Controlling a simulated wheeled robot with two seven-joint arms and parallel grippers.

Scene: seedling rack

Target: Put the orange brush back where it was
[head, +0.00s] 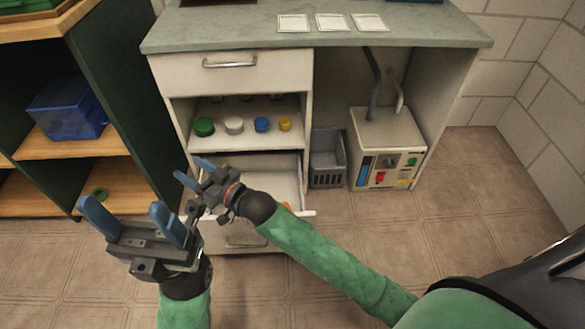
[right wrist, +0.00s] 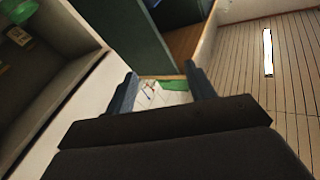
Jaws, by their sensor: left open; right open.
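A small bit of orange (head: 287,206), which may be part of the orange brush, shows at the edge of the pulled-out drawer (head: 288,170); my right arm hides the rest, so I cannot tell what it is. My right gripper (head: 193,171) is open and empty by the left side of that drawer, below the shelf. In the right wrist view its two fingers (right wrist: 158,78) are apart, with a white and green patch beyond them. My left gripper (head: 121,208) is open and empty in front of the dark green shelving, left of the drawer.
Green, white, blue and yellow-lidded jars (head: 234,126) stand on the shelf above the drawer. A grey crate (head: 327,160) and a white machine with hoses (head: 385,150) stand right of it. Three white cards (head: 330,22) lie on the worktop. A blue bin (head: 68,108) sits on the left shelving.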

